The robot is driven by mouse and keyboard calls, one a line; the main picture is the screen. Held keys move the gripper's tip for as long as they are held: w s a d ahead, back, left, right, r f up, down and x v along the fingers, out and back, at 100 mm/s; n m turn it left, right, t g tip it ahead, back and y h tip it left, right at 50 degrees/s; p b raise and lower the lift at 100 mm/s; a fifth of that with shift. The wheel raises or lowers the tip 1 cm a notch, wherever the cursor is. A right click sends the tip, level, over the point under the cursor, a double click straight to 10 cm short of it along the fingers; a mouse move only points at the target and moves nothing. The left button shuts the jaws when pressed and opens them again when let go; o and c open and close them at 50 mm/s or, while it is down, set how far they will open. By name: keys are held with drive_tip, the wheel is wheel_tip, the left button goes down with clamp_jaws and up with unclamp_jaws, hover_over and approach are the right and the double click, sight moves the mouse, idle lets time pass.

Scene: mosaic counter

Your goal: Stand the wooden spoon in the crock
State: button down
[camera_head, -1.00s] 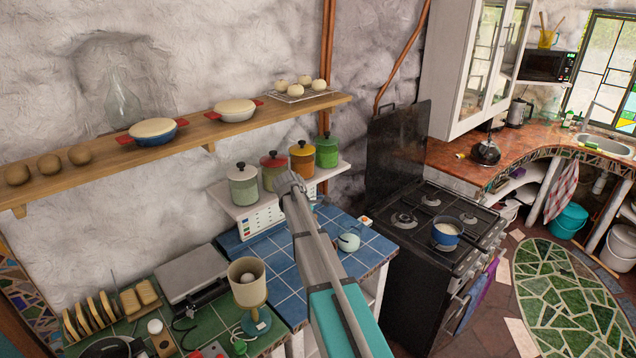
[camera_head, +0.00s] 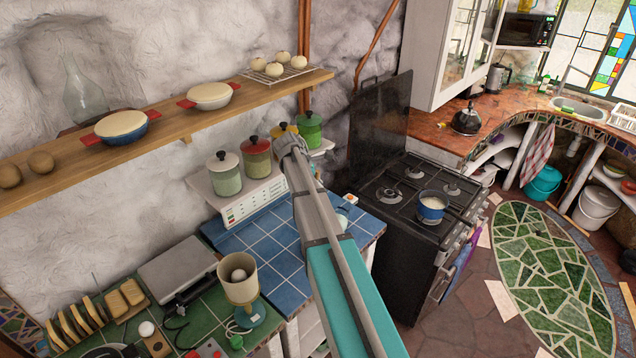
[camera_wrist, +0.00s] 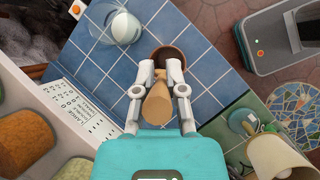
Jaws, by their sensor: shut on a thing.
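In the wrist view, my gripper (camera_wrist: 160,77) is shut on the wooden spoon (camera_wrist: 157,106), a pale tan wooden piece between the two fingers. Just beyond the fingertips, a brown round rim, likely the crock (camera_wrist: 168,54), stands on the blue tiles, partly hidden by the fingers and spoon. I cannot tell whether the spoon's far end is inside it. In the head view, my gripper (camera_head: 290,146) is at the far end of my arm, by the canisters; the spoon and crock are hidden there.
The blue tiled counter (camera_head: 262,252) has a round pale glassy vessel (camera_wrist: 122,27) beside the crock. Several lidded canisters (camera_head: 224,175) stand on a low shelf behind. A lamp (camera_head: 240,285) is at front left. The black stove (camera_head: 405,205) is at right.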

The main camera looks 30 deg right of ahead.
wheel_tip(320, 180, down, 15)
drive_tip(key=b, duration=1.5)
drive_tip(key=shift+s, duration=0.15)
idle(0.5)
idle(0.4)
drive_tip(key=c, duration=0.6)
unclamp_jaws()
drive_tip(key=shift+c, duration=0.2)
drive_tip(key=shift+o, duration=0.3)
